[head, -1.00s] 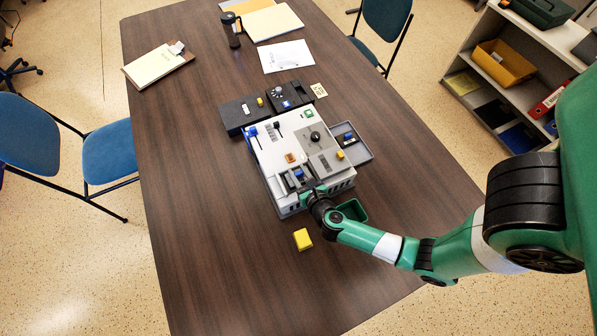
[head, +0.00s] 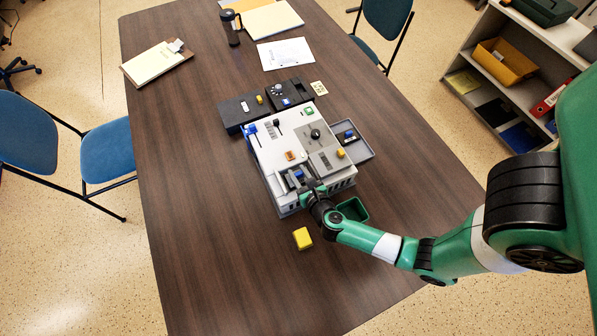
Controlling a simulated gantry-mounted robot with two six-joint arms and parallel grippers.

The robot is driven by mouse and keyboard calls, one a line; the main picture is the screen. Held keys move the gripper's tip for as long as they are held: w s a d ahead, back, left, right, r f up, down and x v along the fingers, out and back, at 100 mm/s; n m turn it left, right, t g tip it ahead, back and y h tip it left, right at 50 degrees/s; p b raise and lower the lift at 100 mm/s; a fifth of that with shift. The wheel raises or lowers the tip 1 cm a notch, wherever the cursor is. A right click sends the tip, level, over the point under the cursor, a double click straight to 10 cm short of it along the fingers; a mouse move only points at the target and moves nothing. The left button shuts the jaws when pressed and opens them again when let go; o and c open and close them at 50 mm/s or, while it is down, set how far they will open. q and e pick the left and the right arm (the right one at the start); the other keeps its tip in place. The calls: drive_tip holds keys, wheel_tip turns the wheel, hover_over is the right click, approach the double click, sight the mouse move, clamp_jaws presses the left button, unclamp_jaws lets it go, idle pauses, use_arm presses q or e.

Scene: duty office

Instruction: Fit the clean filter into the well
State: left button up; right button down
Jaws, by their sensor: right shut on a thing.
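A pale grey machine (head: 282,146) stands on the table with knobs, buttons and slots on its top. My right gripper (head: 304,186) is at the machine's near edge, by a dark recess with a small blue part (head: 298,174) in it. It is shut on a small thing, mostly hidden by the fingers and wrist. I cannot tell whether that is the clean filter, or how it sits against the well. A yellow block (head: 302,239) lies on the table in front of the machine. My left gripper is out of view.
A green open bin (head: 352,209) stands just right of my right wrist. A grey tray (head: 366,155) juts from the machine's right side. Dark boxes (head: 243,111) stand behind it. A clipboard (head: 155,64) and papers lie farther back. The table's left and front are clear.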

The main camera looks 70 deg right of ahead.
drive_tip(key=shift+c, duration=0.3)
unclamp_jaws()
drive_tip(key=shift+r, duration=0.1)
wheel_tip(320, 180, up, 8)
drive_tip(key=p, duration=0.8)
idle(0.4)
